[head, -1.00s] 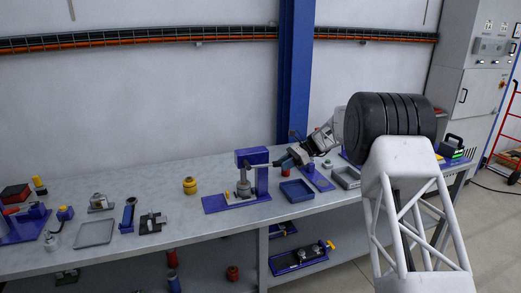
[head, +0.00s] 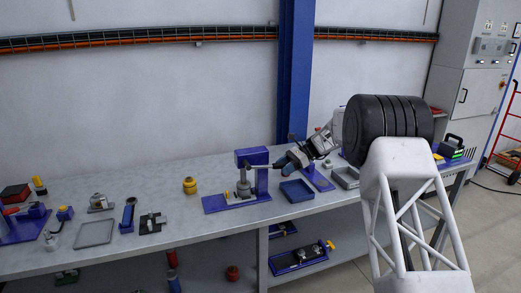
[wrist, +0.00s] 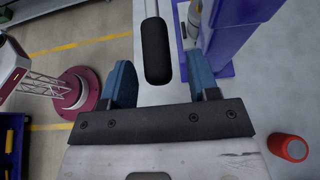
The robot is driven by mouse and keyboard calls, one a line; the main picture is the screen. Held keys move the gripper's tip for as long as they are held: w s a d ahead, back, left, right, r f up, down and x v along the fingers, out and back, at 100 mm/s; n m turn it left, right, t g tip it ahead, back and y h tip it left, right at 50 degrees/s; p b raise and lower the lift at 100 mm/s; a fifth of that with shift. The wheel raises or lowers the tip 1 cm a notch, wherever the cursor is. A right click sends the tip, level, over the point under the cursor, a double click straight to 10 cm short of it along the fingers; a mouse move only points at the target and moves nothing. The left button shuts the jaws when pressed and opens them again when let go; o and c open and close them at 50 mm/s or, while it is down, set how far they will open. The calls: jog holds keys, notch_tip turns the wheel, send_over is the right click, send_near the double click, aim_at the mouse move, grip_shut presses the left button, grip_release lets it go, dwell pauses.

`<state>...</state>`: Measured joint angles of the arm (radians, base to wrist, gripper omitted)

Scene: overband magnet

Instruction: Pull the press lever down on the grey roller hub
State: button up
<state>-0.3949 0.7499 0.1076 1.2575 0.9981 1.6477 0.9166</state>
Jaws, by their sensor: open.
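The blue-purple press (head: 252,157) stands on the bench. The grey roller hub (head: 243,188) sits upright on its base under the press head. My gripper (head: 282,163) is at the right side of the press head. In the wrist view my gripper (wrist: 163,82) has its two blue fingers spread. The black grip of the press lever (wrist: 157,50) lies between them, with visible gaps on both sides; contact does not show. The press also shows in the wrist view (wrist: 225,50), just right of the right finger. The lever is hard to make out in the head view.
A blue tray (head: 297,191) stands right of the press, and a grey tray (head: 346,178) lies further right. A yellow part (head: 190,186) stands to the left. The bench between the yellow part and press is clear.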

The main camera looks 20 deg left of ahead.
jog(key=v, duration=0.7)
dwell(0.6)
jog(key=v, duration=0.7)
jog(key=shift+w+d+r, duration=0.2)
jog(key=shift+w+d, duration=0.05)
dwell(0.3)
dwell(0.5)
